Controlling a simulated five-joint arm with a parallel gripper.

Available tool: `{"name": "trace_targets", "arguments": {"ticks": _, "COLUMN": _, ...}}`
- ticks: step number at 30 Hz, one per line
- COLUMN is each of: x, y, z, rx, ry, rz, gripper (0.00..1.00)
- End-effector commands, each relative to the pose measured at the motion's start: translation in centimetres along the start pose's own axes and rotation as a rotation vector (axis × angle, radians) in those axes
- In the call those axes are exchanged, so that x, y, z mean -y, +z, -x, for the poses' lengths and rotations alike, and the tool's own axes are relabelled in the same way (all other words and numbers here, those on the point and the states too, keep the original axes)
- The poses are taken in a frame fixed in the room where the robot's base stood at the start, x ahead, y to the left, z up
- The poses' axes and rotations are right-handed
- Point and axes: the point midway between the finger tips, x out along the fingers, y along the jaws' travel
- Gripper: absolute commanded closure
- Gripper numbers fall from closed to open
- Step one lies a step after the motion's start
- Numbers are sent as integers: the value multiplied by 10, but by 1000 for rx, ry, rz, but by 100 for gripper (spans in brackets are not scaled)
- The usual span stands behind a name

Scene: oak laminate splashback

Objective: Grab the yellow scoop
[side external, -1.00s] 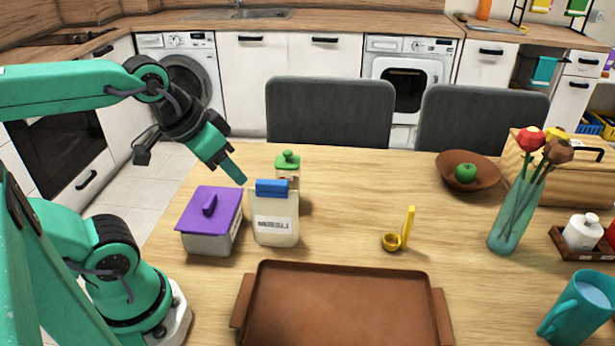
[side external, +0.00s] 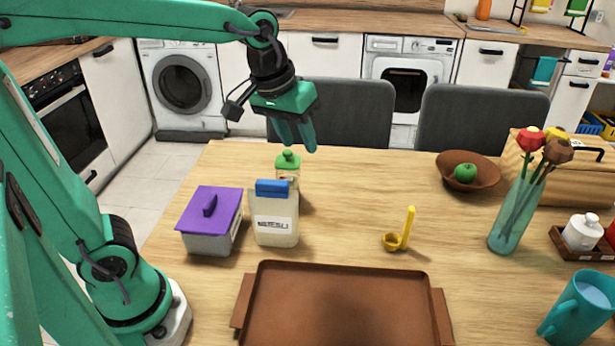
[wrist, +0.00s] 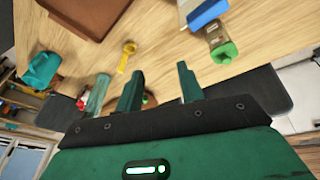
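The yellow scoop (side external: 399,236) lies on the wooden table right of centre, behind the brown tray, its bowl on the table and its handle standing up. It also shows in the wrist view (wrist: 126,57), above and left of the fingers. My gripper (side external: 299,147) is high over the table, above the green-lidded jar and left of and behind the scoop. Its two fingers point down, apart and empty. In the wrist view the gripper (wrist: 158,85) shows a clear gap between the fingers.
A brown tray (side external: 340,268) lies in front. Left stand a purple-lidded box (side external: 208,240), a blue-lidded container (side external: 275,220) and a green-lidded jar (side external: 288,170). Right are a bowl (side external: 485,160) with a green apple, a flower vase (side external: 510,220) and a teal mug (side external: 582,305). Table around the scoop is clear.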

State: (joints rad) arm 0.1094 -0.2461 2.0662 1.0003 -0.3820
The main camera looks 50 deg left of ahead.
Motion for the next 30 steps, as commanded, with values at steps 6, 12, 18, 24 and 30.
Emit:
{"name": "trace_targets", "arguments": {"ticks": 6, "x": -28, "y": -32, "z": -22, "rx": 59, "ry": -16, "rz": 88, "gripper": 62}}
{"name": "trace_targets", "arguments": {"ticks": 12, "x": -55, "y": -56, "z": -47, "rx": 106, "ry": -37, "rz": 170, "gripper": 62}}
{"name": "trace_targets", "arguments": {"ticks": 18, "x": -82, "y": -76, "z": -78, "rx": 150, "ry": -64, "rz": 251, "gripper": 62}}
{"name": "trace_targets", "arguments": {"ticks": 24, "x": -109, "y": -90, "z": -115, "rx": 190, "ry": -99, "rz": 331, "gripper": 62}}
{"name": "trace_targets", "arguments": {"ticks": 30, "x": -135, "y": -97, "z": -156, "rx": 226, "ry": -139, "rz": 410, "gripper": 62}}
